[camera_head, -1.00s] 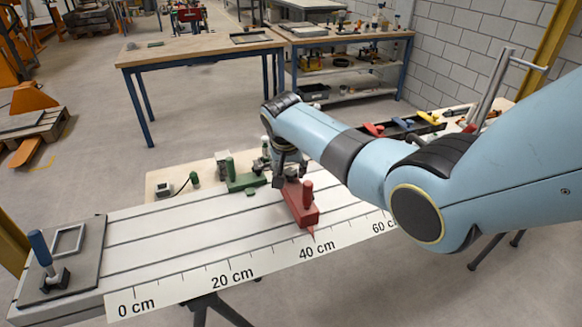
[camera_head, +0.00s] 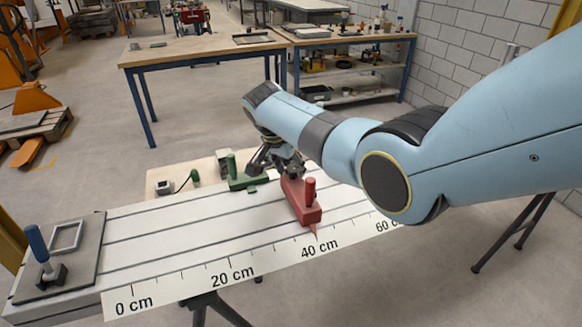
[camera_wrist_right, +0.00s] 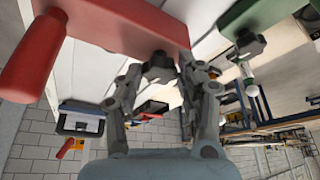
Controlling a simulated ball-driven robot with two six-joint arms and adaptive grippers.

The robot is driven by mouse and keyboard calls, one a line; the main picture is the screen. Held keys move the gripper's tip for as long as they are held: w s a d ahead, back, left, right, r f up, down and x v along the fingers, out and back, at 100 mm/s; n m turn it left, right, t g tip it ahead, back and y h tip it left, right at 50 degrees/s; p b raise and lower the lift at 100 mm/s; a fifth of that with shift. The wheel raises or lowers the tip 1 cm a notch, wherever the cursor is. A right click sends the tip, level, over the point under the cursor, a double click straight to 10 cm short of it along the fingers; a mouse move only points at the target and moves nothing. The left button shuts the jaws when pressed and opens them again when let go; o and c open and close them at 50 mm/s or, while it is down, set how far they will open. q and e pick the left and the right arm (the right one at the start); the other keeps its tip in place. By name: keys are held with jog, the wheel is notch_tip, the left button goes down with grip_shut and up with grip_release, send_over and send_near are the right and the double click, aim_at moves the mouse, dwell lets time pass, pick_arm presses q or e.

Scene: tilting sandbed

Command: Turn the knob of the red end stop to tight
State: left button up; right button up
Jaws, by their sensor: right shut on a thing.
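The red end stop (camera_head: 301,202) stands on the white scale bed, with its pointer near the 40 cm mark and its red upright handle at the front. It also shows at the top left of the wrist view (camera_wrist_right: 120,22). My right gripper (camera_head: 286,170) is at the rear end of the red stop. In the wrist view its fingers (camera_wrist_right: 159,76) are closed around the small dark knob (camera_wrist_right: 158,60) at the end of the red body. The knob is largely hidden by the fingers, and its turn position cannot be told. My left gripper is not in view.
A green end stop (camera_head: 243,180) stands just left of my right gripper. A grey plate (camera_head: 70,262) with a blue-handled clamp (camera_head: 40,252) sits at the bed's left end. The bed's left and middle parts are clear. A workbench (camera_head: 200,53) stands behind.

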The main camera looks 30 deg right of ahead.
jog(key=o, duration=1.1)
jog(key=shift+o, duration=0.2)
jog(key=shift+r, duration=0.1)
jog(key=v, duration=1.2)
jog(key=shift+d, duration=0.1)
